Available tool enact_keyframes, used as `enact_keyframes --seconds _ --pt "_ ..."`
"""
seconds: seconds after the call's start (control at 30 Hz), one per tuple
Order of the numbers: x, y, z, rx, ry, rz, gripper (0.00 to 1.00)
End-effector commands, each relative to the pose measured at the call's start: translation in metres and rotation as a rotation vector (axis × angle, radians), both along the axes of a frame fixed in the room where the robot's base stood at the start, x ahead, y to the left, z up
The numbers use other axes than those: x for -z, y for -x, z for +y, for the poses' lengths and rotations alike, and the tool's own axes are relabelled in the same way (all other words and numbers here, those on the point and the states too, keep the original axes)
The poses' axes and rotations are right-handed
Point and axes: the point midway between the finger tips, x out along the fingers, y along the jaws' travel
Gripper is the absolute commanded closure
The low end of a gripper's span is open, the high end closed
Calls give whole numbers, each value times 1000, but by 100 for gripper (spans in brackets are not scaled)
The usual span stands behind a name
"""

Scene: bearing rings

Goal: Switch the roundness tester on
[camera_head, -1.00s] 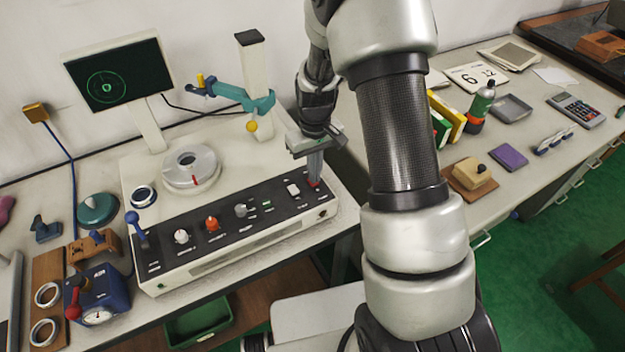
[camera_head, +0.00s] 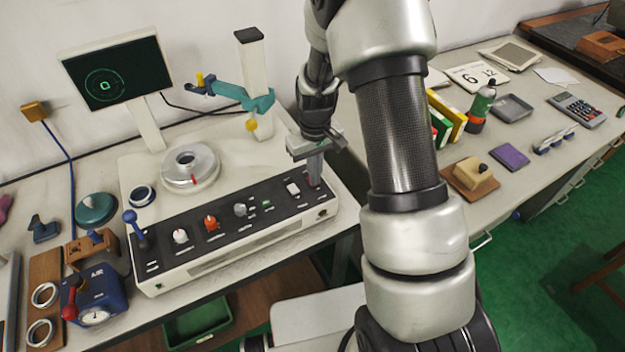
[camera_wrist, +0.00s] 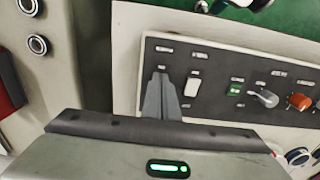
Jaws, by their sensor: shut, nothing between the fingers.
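The roundness tester (camera_head: 250,250) is a white bench machine with a sloping black control panel and a round metal table (camera_head: 190,168). Its monitor (camera_head: 118,72) is lit and shows a green circle with a small shape inside. My gripper (camera_head: 315,183) is shut and empty, pointing down at the right end of the panel. In the wrist view the shut fingers (camera_wrist: 160,82) cover part of the panel beside a white rocker switch (camera_wrist: 193,84). Whatever control lies under the fingertips is hidden, and I cannot tell whether they touch the panel. A small green light (camera_wrist: 235,89) shows on the panel.
The panel also carries an orange-red knob (camera_head: 211,223), a grey knob (camera_head: 240,210) and a blue-tipped lever (camera_head: 132,217). A teal probe arm (camera_head: 240,95) stands behind. A blue air unit (camera_head: 97,295) is at left.

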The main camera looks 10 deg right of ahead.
Motion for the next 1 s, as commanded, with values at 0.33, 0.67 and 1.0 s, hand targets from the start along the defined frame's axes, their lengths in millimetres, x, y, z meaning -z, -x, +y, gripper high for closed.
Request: enact_keyframes --seconds 0.33,0.67,1.0 --pt "-6 0 0 0 0 -1 100" --pt "-33 0 0 1 0 -1 100" --pt "-61 0 0 0 -1 -2 100"
